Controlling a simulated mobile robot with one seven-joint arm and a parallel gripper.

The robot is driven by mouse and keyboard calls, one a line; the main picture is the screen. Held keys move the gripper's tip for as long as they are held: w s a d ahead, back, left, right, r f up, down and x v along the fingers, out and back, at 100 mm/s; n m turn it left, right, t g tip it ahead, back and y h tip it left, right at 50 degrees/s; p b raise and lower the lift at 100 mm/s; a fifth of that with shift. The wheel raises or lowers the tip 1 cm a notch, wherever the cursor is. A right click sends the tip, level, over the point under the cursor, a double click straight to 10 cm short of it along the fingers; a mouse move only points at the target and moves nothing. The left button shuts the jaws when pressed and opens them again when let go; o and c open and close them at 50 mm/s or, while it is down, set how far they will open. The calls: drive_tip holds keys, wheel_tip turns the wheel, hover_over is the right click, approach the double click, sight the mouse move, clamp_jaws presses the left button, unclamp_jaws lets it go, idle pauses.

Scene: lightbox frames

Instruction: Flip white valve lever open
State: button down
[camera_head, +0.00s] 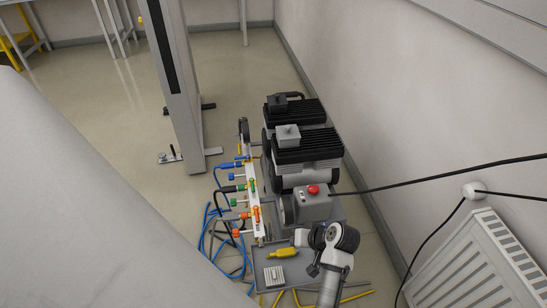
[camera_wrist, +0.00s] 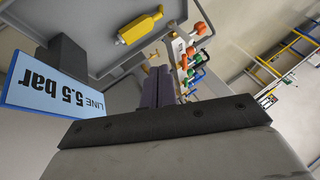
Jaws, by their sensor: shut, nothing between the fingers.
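My gripper (camera_wrist: 158,76) is shut and empty; its two dark fingers are together in the middle of the wrist view. In the head view my arm is at the lower right, just in front of the compressor, and the fingertips are not clear there. The valve manifold (camera_head: 256,205) stands along the left side of the compressor, with blue, green and orange valve handles. In the wrist view the manifold (camera_wrist: 184,60) shows just beyond and right of my fingers, apart from them as far as I can tell. I cannot pick out a white lever for sure.
The compressor (camera_head: 303,145) has a grey box with a red button (camera_head: 313,189). A yellow part (camera_head: 282,253) lies on the grey tray. A blue "LINE 5.5 bar" sign (camera_wrist: 48,92) is left of my fingers. Hoses lie on the floor; a radiator (camera_head: 480,265) is at right.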

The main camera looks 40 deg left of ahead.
drive_tip(key=x, duration=1)
drive_tip(key=shift+s+a+p, duration=0.1)
drive_tip(key=shift+a+p, duration=0.1)
drive_tip(key=shift+p, duration=0.1)
drive_tip(key=shift+s+a+r+p, duration=0.15)
drive_tip(key=shift+s+a+p, duration=0.2)
drive_tip(key=shift+s+a, duration=0.7)
drive_tip(key=shift+a, duration=0.4)
